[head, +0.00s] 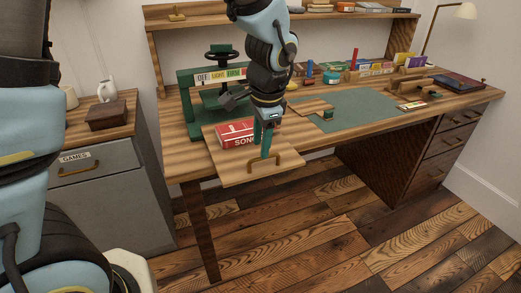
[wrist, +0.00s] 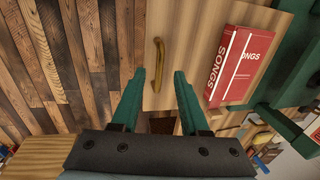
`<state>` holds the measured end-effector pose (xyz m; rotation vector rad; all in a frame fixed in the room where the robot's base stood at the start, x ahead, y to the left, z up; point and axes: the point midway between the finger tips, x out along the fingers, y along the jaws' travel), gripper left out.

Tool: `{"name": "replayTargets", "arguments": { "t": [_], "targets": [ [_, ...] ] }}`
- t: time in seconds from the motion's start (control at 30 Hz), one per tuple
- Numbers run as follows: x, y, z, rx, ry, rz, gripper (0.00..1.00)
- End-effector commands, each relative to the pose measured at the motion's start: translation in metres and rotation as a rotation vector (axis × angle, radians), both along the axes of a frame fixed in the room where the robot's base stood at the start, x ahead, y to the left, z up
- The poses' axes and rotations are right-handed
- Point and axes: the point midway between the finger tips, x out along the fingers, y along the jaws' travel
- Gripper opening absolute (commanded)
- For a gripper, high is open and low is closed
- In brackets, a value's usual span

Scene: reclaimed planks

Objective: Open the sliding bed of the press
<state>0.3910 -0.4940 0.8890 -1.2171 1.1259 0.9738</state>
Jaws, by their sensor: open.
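The green press (head: 190,90) stands at the left end of the desk, with a dark wheel on top. Its wooden sliding bed (head: 230,170) sticks out past the desk's front edge. A red book marked SONGS (head: 236,133) lies on the bed; it also shows in the wrist view (wrist: 240,65). A brass handle (head: 264,162) is on the bed's front part. My gripper (head: 266,150) is open and points down above the handle. In the wrist view the handle (wrist: 158,62) appears just beyond and between the fingertips (wrist: 159,74), with nothing held.
A green mat (head: 355,110) covers the middle of the desk, with small wooden pieces near it. A grey cabinet labelled GAMES (head: 100,185) stands left, bearing a brown box (head: 107,116). A shelf (head: 210,20) runs behind. The plank floor in front is clear.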

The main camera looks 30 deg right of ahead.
Motion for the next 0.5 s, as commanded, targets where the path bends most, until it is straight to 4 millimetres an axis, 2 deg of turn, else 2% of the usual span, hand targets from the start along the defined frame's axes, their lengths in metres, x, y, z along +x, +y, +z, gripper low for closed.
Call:
{"name": "replayTargets", "arguments": {
  "t": [0.03,0.2,0.33,0.5],
  "targets": [
    [-0.002,-0.001,0.012,-0.006,-0.002,0.001,0.45],
    [-0.008,0.000,0.044,-0.005,-0.002,0.000,0.45],
    [-0.012,0.001,0.062,-0.003,-0.002,0.000,0.45],
    [-0.014,0.001,0.073,-0.001,-0.001,0.001,0.45]
  ]
}}
